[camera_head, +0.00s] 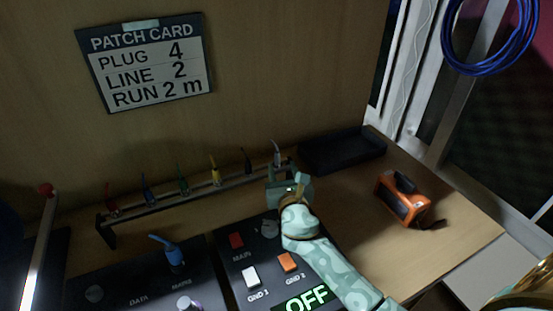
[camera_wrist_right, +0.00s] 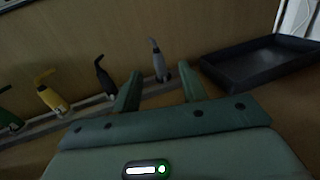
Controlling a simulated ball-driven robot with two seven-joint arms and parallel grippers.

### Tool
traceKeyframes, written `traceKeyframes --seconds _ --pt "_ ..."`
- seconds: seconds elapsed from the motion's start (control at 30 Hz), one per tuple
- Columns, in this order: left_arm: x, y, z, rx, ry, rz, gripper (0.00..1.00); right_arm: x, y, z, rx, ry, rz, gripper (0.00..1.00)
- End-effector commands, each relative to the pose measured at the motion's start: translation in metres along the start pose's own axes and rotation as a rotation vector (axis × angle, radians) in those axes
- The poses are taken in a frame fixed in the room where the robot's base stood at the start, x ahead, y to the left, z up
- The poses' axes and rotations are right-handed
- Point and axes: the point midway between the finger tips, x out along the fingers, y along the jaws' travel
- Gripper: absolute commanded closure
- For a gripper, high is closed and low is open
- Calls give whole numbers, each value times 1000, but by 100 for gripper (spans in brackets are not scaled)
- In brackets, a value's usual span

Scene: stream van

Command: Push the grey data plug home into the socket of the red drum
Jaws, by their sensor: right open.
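The grey data plug (camera_head: 277,158) stands upright at the right end of a rack of coloured plugs, its thin lead pointing up. In the right wrist view the grey plug (camera_wrist_right: 159,66) shows beyond and between the fingertips, apart from them. My right gripper (camera_head: 287,178) is open and empty, just in front of the rack's right end; its two green fingers also show in the right wrist view (camera_wrist_right: 160,92). I cannot make out the red drum or its socket in either view. My left gripper is not in view.
The rack (camera_head: 157,207) also holds red, blue, green, yellow and black plugs. A black tray (camera_head: 343,152) lies behind right. An orange device (camera_head: 402,201) sits on the clear right side of the table. A switch panel (camera_head: 232,270) lies in front. A blue cable coil (camera_head: 521,52) hangs upper right.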

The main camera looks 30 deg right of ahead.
Motion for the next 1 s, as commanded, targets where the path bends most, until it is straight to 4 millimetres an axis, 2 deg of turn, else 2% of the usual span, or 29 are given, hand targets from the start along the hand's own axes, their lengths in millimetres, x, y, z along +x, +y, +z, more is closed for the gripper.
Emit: traceKeyframes --seconds 0.2,0.3,0.5,0.53,0.67,1.0 --pt "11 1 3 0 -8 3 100 36 2 -2 -2 0 -1 58" --pt "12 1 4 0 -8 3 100 42 2 -1 -1 0 0 58" --pt "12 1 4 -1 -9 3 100 43 2 0 -1 0 0 58" --pt "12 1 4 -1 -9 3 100 43 2 0 -1 0 0 63" --pt "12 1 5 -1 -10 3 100 43 2 0 -1 0 0 100" --pt "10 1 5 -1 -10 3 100 43 2 2 -1 -1 0 100"
